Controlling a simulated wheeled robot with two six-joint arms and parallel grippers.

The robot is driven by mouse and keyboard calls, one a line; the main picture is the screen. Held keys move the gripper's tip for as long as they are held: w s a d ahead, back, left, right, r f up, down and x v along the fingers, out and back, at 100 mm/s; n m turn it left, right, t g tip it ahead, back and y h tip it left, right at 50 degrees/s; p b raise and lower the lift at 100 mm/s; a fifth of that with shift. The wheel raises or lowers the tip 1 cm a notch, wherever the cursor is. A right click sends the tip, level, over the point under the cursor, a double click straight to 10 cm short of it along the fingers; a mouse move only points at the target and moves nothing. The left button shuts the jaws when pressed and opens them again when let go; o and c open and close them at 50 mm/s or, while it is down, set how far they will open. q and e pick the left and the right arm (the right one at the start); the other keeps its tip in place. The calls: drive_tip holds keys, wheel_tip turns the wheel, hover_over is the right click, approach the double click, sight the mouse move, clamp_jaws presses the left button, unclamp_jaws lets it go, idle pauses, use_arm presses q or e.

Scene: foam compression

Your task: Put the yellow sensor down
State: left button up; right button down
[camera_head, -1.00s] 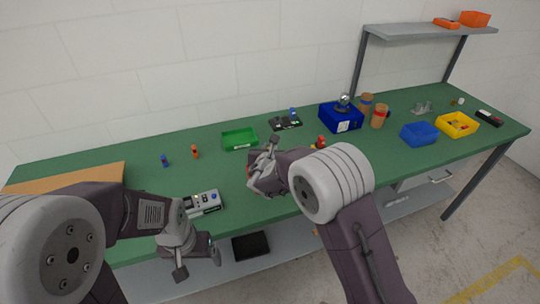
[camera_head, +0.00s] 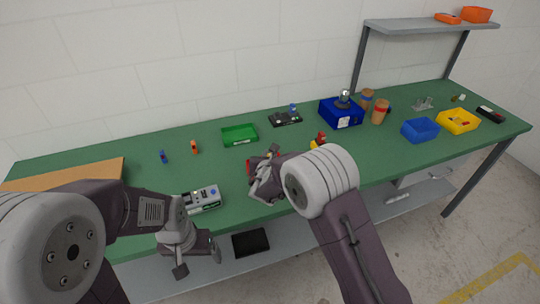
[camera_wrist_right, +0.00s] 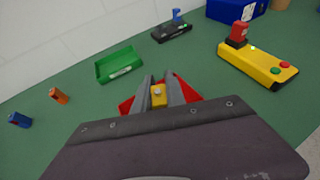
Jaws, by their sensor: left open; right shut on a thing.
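The yellow sensor (camera_wrist_right: 158,98) is a small yellow block with a pale round top. In the right wrist view it sits between the fingers of my right gripper (camera_wrist_right: 160,92), which is shut on it. A red tray-like thing (camera_wrist_right: 190,88) shows on both sides of these fingers, just beyond or under them; I cannot tell whether the sensor touches it. In the head view my right gripper (camera_head: 264,176) is over the front middle of the table and hides the sensor. My left gripper (camera_head: 198,260) is open and empty, in front of the table's front edge.
A green tray (camera_head: 240,143) lies behind my right gripper. A yellow box with a red joystick (camera_wrist_right: 258,65) stands to its right. A grey device (camera_head: 204,198) lies near my left arm. Blue (camera_head: 164,157) and orange (camera_head: 194,147) small parts stand at the left, with free table around them.

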drive_tip(key=shift+f, duration=0.15)
drive_tip(key=c, duration=1.4)
unclamp_jaws()
drive_tip(key=shift+r, duration=0.2)
drive_tip(key=v, duration=1.2)
drive_tip(key=shift+s+r, duration=0.1)
drive_tip(key=shift+r, duration=0.3)
